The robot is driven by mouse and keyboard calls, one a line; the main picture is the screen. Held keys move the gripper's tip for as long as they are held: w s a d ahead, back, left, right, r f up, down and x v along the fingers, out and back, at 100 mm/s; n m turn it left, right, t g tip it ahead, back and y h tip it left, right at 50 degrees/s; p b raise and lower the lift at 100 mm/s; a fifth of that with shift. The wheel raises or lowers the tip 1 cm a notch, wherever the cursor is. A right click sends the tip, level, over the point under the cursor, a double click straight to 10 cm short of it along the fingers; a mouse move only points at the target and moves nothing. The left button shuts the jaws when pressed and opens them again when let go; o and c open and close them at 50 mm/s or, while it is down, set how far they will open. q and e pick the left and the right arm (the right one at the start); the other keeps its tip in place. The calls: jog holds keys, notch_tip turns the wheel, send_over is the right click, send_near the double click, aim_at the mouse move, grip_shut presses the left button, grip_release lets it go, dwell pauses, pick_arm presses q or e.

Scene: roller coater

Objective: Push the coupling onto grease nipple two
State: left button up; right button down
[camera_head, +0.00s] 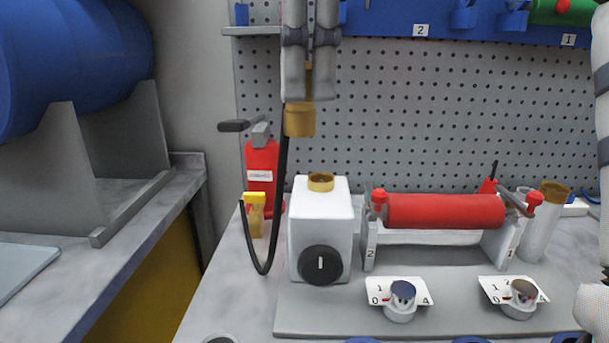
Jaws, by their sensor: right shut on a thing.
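My right gripper (309,92) reaches down from the top middle, its two grey fingers shut on a brass coupling (300,120). The coupling points down and hangs above the white block (321,225), apart from it. A black hose (249,245) hangs in a loop at the left of the block and rises behind the gripper. The red roller (445,211) sits between two brackets. I cannot clearly make out grease nipple two. My left gripper is not in view.
The white block has a brass ring (320,182) on top and a black knob (321,265) in front. A red canister with a lever (261,180) and a yellow piece (255,213) stand at its left. Two dials (402,298) (519,299) sit in front. A pegboard (430,110) stands behind.

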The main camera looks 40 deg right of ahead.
jog(key=shift+w+d+r, duration=0.1)
jog(key=shift+d+r, duration=0.05)
jog(key=shift+d, duration=0.1)
jog(key=shift+w+d+f, duration=1.5)
jog(key=shift+d+f, duration=0.2)
jog(key=shift+f, duration=0.45)
jog(key=shift+w+d+f, duration=1.55)
jog(key=shift+d+f, duration=0.2)
jog(key=shift+f, duration=0.35)
jog(key=shift+w+d+f, duration=1.5)
jog(key=shift+d+f, duration=0.2)
jog(key=shift+f, duration=0.45)
jog(key=shift+f, duration=0.15)
jog(key=c, duration=1.3)
grip_release()
jog(key=shift+c, duration=0.2)
